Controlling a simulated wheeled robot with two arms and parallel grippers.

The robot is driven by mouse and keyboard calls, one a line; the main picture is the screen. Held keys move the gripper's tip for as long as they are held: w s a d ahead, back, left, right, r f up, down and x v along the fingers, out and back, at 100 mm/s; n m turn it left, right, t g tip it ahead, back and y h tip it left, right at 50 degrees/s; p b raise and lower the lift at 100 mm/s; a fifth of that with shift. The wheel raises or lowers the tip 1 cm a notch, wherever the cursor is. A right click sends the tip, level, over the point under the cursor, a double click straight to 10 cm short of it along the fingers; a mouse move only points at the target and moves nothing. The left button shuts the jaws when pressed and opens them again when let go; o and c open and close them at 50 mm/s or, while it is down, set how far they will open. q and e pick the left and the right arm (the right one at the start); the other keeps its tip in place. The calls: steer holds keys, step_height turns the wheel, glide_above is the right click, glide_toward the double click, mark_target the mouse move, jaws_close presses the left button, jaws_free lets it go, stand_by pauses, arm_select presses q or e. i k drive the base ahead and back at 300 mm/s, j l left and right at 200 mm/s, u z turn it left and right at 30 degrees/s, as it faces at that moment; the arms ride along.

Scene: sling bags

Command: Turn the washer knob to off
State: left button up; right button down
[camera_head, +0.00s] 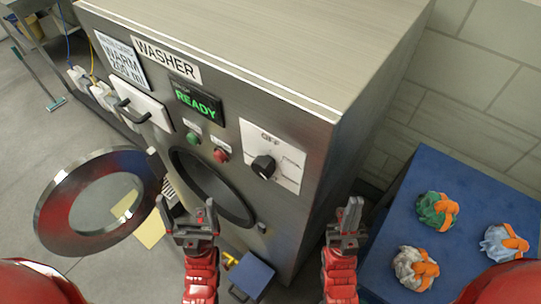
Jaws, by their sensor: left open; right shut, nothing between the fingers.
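The washer (280,55) is a grey metal machine with a "WASHER" label and a lit green "READY" display (197,103). Its black knob (264,167) sits on a white dial plate (285,158) on the right of the front panel, under an "OFF" mark. Which mark the knob points to is too small to tell. My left gripper (186,205) is open and empty in front of the washer's opening, below and left of the knob. My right gripper (350,212) is shut and empty, below and right of the knob, apart from it.
The round washer door (60,215) hangs open at the left. A green button (193,138) and a red button (221,155) sit left of the knob. A blue table (400,190) with several tied bundles stands at the right. A blue object (251,275) lies low in front.

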mark_target(264, 167)
steer(key=k+j, duration=0.1)
steer(key=k, duration=0.85)
